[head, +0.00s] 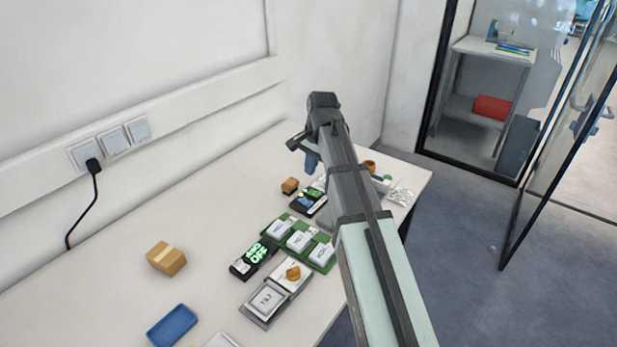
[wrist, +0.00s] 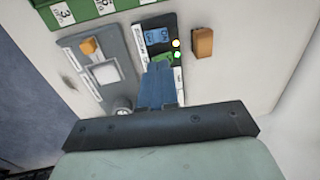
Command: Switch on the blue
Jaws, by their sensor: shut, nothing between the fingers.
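In the head view my gripper (head: 311,163) hangs over the far part of the table.
A grey unit (wrist: 120,50) with an orange knob and white square button lies left of the black unit; a small brown box (wrist: 203,42) is right. A green board (head: 277,241) and another black unit with green lettering (head: 240,269) lie nearer. The left table (head: 100,285) is mostly clear.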

